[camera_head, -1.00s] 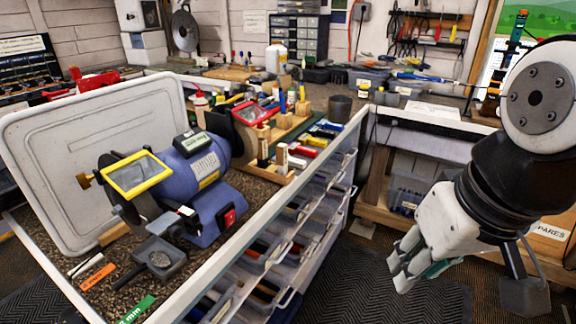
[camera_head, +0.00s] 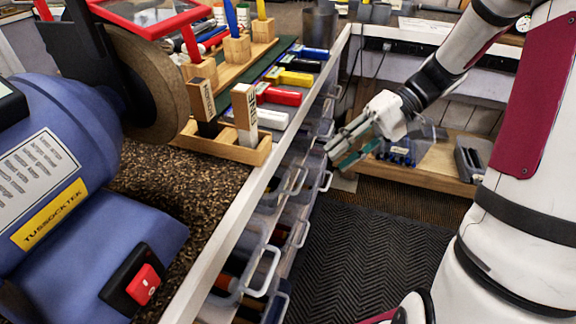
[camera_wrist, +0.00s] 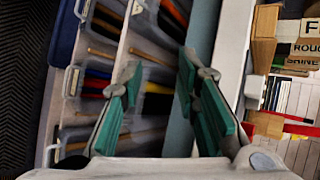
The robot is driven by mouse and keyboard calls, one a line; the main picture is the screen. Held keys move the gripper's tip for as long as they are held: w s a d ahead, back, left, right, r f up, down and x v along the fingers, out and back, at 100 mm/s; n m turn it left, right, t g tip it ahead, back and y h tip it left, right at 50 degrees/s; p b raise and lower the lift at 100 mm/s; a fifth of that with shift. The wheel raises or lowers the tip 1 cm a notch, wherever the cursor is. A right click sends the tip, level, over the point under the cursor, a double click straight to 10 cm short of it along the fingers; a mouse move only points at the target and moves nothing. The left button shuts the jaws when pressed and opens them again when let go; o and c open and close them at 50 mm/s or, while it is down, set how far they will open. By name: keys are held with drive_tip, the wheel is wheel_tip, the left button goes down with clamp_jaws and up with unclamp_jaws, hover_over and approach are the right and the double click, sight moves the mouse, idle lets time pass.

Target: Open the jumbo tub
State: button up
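Several clear tubs (camera_head: 262,268) with pale loop handles are stacked in the side of the bench in the head view. I cannot read which one is the jumbo tub. In the wrist view, tubs (camera_wrist: 105,52) holding coloured rods and strips fill the left and middle, their handles towards the left. My gripper (camera_head: 336,158) is beside the far end of the tub stack, pointing left towards it. In the wrist view my gripper (camera_wrist: 158,66) is open, its green-padded fingers apart with nothing held between them. No contact with a handle is visible.
The bench's pale edge (camera_head: 222,222) runs above the tubs. A blue grinder (camera_head: 75,150), a wooden block holder (camera_head: 225,142) and coloured tools stand on top. The dark floor mat (camera_head: 375,250) is clear. A low wooden shelf (camera_head: 420,175) with small bins stands behind my gripper.

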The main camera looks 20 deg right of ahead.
sight(302, 180)
drive_tip(key=w+d+f+m+t+y+b, duration=0.1)
drive_tip(key=w+d+f+t+y+b, duration=0.2)
drive_tip(key=f, duration=0.4)
drive_tip(key=w+d+f+m+t+y+b, duration=0.1)
drive_tip(key=w+d+f+t+y+b, duration=0.15)
drive_tip(key=d+f, duration=0.3)
drive_tip(key=shift+g+h, duration=0.35)
drive_tip(key=shift+g, duration=0.1)
drive_tip(key=b+x, duration=0.1)
drive_tip(key=x, duration=0.8)
drive_tip(key=b+x, duration=0.1)
drive_tip(key=x, duration=0.4)
drive_tip(key=shift+w+a+f+b, duration=0.15)
drive_tip(key=shift+w+f+b, duration=0.05)
drive_tip(key=shift+f+b, duration=0.15)
clamp_jaws()
